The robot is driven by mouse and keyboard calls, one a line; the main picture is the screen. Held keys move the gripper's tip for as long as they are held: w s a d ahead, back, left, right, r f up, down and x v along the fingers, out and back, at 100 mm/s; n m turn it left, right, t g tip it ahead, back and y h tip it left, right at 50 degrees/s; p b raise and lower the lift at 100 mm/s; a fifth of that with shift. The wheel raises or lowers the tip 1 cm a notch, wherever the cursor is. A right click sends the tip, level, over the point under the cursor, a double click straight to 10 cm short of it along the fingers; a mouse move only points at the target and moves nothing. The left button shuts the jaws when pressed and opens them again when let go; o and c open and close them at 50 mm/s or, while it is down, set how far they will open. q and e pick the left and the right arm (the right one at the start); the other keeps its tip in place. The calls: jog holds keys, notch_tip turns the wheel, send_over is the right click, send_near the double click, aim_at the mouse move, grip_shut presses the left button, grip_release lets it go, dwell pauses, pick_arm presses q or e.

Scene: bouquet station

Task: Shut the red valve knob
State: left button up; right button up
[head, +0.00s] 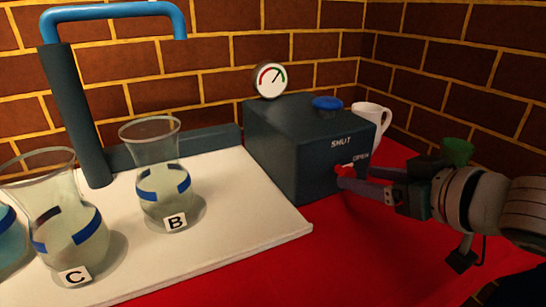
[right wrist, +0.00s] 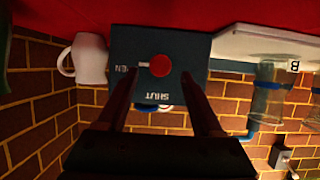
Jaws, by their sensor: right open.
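The red valve knob (head: 344,169) is on the front face of the dark box (head: 300,150), partly hidden by my right gripper in the head view. In the right wrist view, upside down, the round red knob (right wrist: 160,66) shows whole, its pale pointer towards the OPEN label (right wrist: 124,69). The SHUT label (right wrist: 153,96) shows clear of the pointer. My right gripper (head: 348,179) is open, its fingertips close to the panel. In the wrist view its fingers (right wrist: 159,76) lie on either side of the knob with gaps. I cannot tell whether they reach around it. My left gripper is not in view.
A gauge (head: 270,79) and blue cap (head: 327,103) top the box. A white mug (head: 371,124) stands behind it. Glass vases B (head: 150,150) and C (head: 62,225) stand on the white board (head: 260,215) at left. The red tabletop (head: 310,260) is clear in front.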

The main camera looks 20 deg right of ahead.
aim_at(350, 175)
jog(key=shift+b+x, duration=0.4)
jog(key=shift+x, duration=1.25)
jog(key=shift+c, duration=0.3)
grip_shut()
